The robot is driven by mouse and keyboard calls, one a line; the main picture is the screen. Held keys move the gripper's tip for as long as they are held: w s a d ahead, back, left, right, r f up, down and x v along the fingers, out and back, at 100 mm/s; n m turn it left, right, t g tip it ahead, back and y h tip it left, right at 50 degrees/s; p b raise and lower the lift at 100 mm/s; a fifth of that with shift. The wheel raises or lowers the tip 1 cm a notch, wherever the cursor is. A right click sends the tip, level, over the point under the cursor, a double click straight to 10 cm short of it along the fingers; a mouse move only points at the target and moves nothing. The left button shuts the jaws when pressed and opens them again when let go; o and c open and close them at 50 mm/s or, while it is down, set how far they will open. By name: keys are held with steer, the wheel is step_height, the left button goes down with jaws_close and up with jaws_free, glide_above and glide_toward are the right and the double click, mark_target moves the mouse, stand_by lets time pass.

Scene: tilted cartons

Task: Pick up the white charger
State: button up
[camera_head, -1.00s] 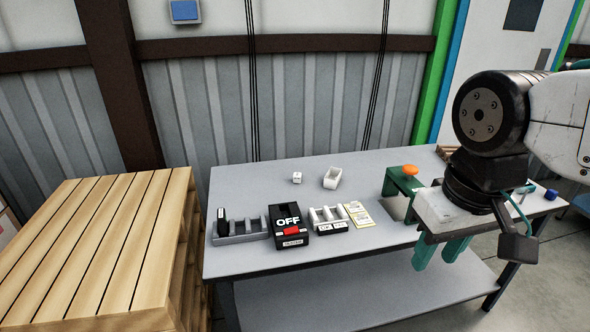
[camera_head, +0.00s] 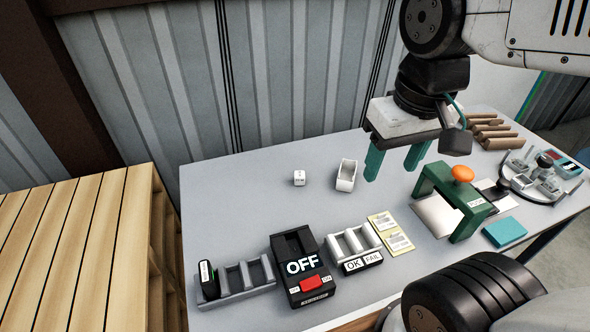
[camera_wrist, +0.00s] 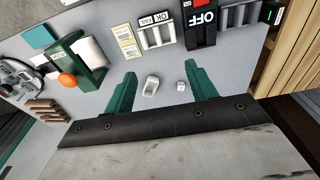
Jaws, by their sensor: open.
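A small white block with dark marks on top (camera_head: 299,177), which looks like the white charger, sits on the grey table (camera_head: 240,210) toward the back. It also shows in the wrist view (camera_wrist: 181,86). Just right of it is a white open-topped box (camera_head: 346,175), seen too in the wrist view (camera_wrist: 151,86). My gripper (camera_head: 392,168) is open and empty above the table, right of both. Its green fingers point down. In the wrist view, the block and the box appear between the fingers (camera_wrist: 160,72).
Along the front stand a grey slotted rack (camera_head: 238,285) with a black item, a black OFF switch box (camera_head: 300,268), and a white OK/FAIL tray (camera_head: 355,247). A green arch with an orange knob (camera_head: 455,200) stands right. The table around the white block is clear.

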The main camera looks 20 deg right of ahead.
steer(key=w+f+m, duration=0.1)
steer(key=w+f, duration=0.1)
steer(key=w, duration=0.9)
steer(key=m+g, duration=0.1)
steer(key=m, duration=0.1)
glide_toward(300, 173)
steer(key=shift+s+f, duration=0.55)
steer(key=shift+s, duration=0.1)
steer(key=shift+m, duration=0.3)
steer(key=f, duration=0.2)
steer(key=w+f, duration=0.1)
steer(key=f, duration=0.5)
steer(key=shift+w+f, duration=0.2)
steer(key=shift+f, duration=0.5)
steer(key=c, duration=1.1)
